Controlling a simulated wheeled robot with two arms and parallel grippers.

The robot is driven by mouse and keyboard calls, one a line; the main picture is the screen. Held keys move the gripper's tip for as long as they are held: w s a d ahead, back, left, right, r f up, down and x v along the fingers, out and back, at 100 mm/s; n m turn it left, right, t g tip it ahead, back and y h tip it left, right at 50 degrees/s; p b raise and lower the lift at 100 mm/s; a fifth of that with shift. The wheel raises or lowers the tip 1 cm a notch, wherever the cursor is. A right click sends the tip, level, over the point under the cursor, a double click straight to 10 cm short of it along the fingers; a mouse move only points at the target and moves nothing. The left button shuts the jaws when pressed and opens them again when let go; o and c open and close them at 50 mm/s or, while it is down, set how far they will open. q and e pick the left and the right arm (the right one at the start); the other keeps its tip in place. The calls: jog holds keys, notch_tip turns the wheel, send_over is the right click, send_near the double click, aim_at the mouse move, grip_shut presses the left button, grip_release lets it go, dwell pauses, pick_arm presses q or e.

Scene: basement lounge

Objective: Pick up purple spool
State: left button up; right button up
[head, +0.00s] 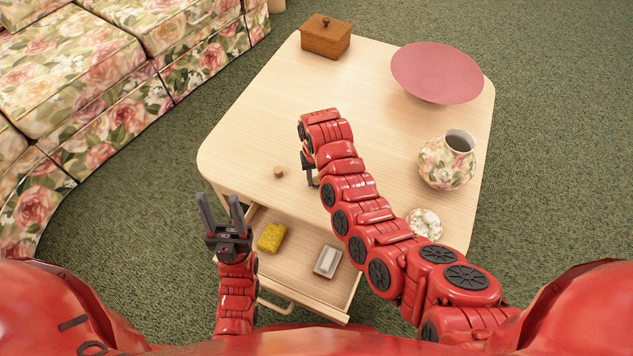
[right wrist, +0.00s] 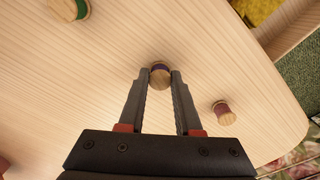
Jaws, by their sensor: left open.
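The purple spool (right wrist: 160,75) has wooden ends and a dark purple band, and shows between the fingertips of my right gripper (right wrist: 160,80) in the right wrist view. The fingers are drawn in against its sides, so the gripper looks shut on it. I cannot tell whether the spool touches the tabletop. In the head view my right gripper (head: 312,178) is low over the front of the table, partly hidden by its arm. My left gripper (head: 222,215) is open and empty, left of the open drawer.
A dull pink spool (right wrist: 223,112) and a green spool (right wrist: 69,8) stand nearby. The wooden table (head: 375,75) bears a wooden box (head: 326,38), pink bowl (head: 437,72) and floral vase (head: 446,164).

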grip_shut()
